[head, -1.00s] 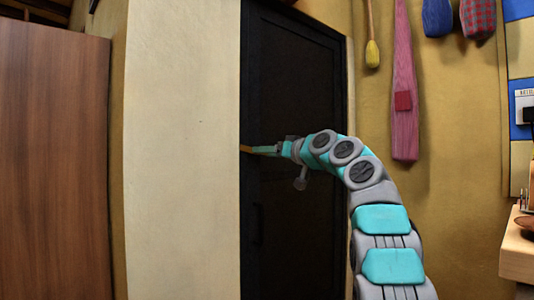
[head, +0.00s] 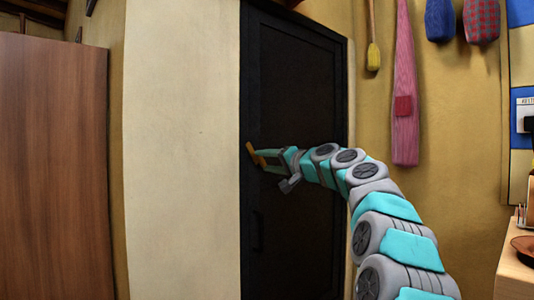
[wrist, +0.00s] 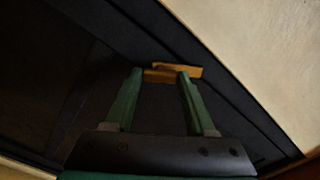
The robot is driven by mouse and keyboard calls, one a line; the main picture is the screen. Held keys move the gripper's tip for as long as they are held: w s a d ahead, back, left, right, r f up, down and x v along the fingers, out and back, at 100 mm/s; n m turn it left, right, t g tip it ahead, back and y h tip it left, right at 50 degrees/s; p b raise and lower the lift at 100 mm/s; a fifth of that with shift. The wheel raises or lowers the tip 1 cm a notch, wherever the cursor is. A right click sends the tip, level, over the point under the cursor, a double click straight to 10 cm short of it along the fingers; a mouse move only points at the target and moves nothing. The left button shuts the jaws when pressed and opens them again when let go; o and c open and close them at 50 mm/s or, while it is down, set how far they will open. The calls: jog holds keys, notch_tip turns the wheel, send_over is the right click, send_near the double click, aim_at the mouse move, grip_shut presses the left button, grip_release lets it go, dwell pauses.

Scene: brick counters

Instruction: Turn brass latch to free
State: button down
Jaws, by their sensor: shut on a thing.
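The brass latch (head: 250,150) is a small orange-yellow piece on the left edge of the dark door (head: 300,100). In the head view it slants down to the right toward my fingers. My gripper (head: 264,160) reaches it from the right, with its green fingers at the latch's lower right end. In the wrist view, the latch (wrist: 178,68) lies across the fingertips, and part of it sits between the two fingers of my gripper (wrist: 160,75). The gripper is shut on that part. The fingertips cover some of the latch.
A cream wall panel (head: 180,150) stands left of the door, with a brown wooden panel (head: 50,170) farther left. A door handle (head: 257,230) is below the latch. Paddles and bags hang on the right wall. A wooden counter (head: 515,275) is at the lower right.

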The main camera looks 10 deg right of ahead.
jog(key=m+p, duration=0.2)
jog(key=p, duration=0.1)
jog(key=m+p, duration=0.1)
jog(key=m, duration=0.1)
jog(key=shift+r+p, duration=0.25)
jog(key=shift+p, duration=0.15)
jog(key=shift+f+m+p, duration=0.15)
jog(key=shift+m+p, duration=0.95)
jog(key=shift+m, duration=0.1)
jog(key=shift+f, duration=0.1)
jog(key=shift+m, duration=0.3)
jog(key=shift+c, duration=1.2)
grip_release()
jog(key=shift+s+d, duration=0.1)
jog(key=v, duration=0.7)
jog(key=shift+s+d, duration=0.15)
jog(key=shift+s, duration=0.1)
